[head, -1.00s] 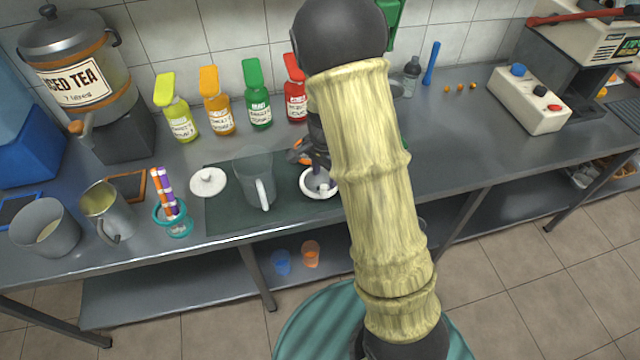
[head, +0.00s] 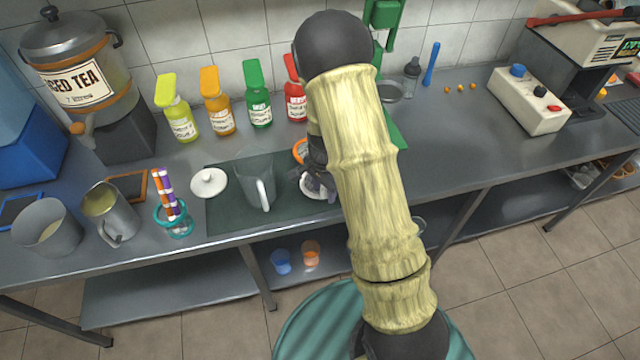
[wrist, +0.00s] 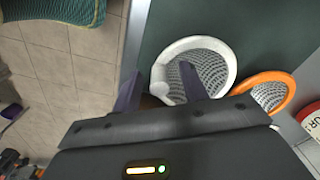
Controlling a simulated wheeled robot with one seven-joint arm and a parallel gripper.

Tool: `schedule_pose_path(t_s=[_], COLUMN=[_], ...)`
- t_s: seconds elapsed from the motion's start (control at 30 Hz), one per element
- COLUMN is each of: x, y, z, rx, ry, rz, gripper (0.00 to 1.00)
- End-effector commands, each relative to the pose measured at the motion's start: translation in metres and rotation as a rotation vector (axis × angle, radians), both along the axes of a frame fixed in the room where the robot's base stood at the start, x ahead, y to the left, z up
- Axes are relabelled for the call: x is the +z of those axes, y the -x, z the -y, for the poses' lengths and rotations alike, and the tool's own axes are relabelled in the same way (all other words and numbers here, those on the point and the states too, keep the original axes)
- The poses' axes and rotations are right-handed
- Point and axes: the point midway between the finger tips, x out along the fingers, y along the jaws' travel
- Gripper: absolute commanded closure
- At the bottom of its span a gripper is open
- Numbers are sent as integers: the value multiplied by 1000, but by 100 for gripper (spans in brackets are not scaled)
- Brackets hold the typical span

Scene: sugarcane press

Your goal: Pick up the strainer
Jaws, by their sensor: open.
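A white-rimmed mesh strainer (wrist: 211,68) lies on the dark green mat in the wrist view. In the head view its white rim (head: 316,193) is mostly hidden by my gripper. An orange-rimmed strainer (wrist: 270,95) lies beside it, and its rim (head: 299,150) also shows behind my gripper in the head view. My gripper (wrist: 160,88) is open, its fingers apart at the white strainer's near edge. A small white knob on that rim shows between the fingers; I cannot tell whether they touch it.
A clear pitcher (head: 254,184) stands just left of my gripper on the mat (head: 226,216). A white lid (head: 208,183) lies further left. Syrup bottles (head: 258,93) line the wall behind. The counter (head: 470,130) right of my arm is mostly clear.

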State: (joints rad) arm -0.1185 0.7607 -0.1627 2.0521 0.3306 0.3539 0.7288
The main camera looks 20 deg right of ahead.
Motion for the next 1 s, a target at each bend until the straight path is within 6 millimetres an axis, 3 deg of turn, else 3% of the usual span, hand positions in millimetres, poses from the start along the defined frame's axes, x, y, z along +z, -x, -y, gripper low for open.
schedule_pose_path(t_s=[0.47, 0.7, 1.0], x=[0, 1, 2], y=[0, 0, -1], z=[0, 0, 0], rx=[1, 1, 1], ry=[0, 0, 0], rz=[1, 1, 1], gripper=[57, 100, 100])
